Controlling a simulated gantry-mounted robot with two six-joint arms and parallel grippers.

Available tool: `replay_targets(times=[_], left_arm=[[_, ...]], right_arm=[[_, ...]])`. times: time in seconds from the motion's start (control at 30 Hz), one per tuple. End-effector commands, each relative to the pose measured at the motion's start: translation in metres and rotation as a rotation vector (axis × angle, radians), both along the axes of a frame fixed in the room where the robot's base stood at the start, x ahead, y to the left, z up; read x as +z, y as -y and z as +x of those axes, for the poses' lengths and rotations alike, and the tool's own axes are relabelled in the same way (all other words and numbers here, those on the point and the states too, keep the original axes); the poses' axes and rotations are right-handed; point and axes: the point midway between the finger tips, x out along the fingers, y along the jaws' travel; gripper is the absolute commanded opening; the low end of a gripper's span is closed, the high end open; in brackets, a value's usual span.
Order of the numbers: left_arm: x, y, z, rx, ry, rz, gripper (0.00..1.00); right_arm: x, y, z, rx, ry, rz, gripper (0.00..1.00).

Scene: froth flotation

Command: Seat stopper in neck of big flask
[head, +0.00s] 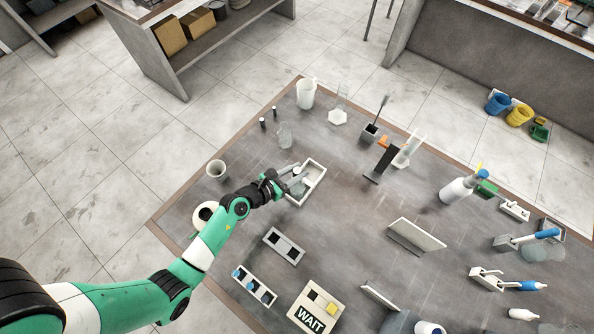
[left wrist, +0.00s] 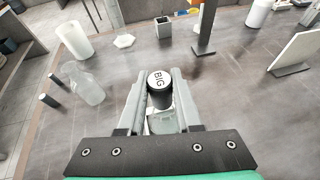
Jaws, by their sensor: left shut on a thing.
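The stopper (left wrist: 159,92) is black with a pale round top marked "BIG". My left gripper (left wrist: 160,90) is shut on it and holds it upright between the fingers. In the head view this gripper (head: 291,178) is over the left side of a pale open tray (head: 318,172). A clear glass vessel (left wrist: 163,122), seemingly the big flask, shows below the stopper in the left wrist view, partly hidden by the fingers. I cannot tell whether the stopper touches or enters its neck. My right gripper is not in view.
Another clear glass vessel (head: 285,135) and two small dark upright pieces (head: 262,123) stand behind the tray. A white beaker (head: 305,93) is at the far corner. A two-hole block (head: 284,246) and a WAIT box (head: 317,308) are nearer. Bare table lies right of the tray.

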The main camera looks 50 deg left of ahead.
Motion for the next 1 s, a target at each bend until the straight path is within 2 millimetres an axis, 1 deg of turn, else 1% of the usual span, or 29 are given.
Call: replay_targets(times=[0.03,0.3,0.33,0.47,0.5,0.53,1.0], left_arm=[[-0.0043,0.0000,0.0000,0.000,0.000,0.000,0.00],[-0.0031,0.0000,0.0000,0.000,0.000,0.000,0.00],[-0.0031,0.0000,0.0000,0.000,0.000,0.000,0.35],[-0.0032,0.0000,0.0000,0.000,0.000,0.000,0.58],[-0.0032,0.0000,0.0000,0.000,0.000,0.000,0.65],[-0.0032,0.0000,0.0000,0.000,0.000,0.000,0.68],[-0.0032,0.0000,0.0000,0.000,0.000,0.000,0.68]], right_arm=[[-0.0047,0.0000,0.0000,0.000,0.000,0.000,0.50],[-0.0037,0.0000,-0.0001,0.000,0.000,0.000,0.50],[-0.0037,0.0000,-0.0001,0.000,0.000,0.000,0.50],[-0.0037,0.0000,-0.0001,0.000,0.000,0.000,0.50],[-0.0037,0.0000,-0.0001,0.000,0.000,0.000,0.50],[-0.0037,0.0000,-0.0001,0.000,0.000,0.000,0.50],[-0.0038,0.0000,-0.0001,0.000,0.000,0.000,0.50]])
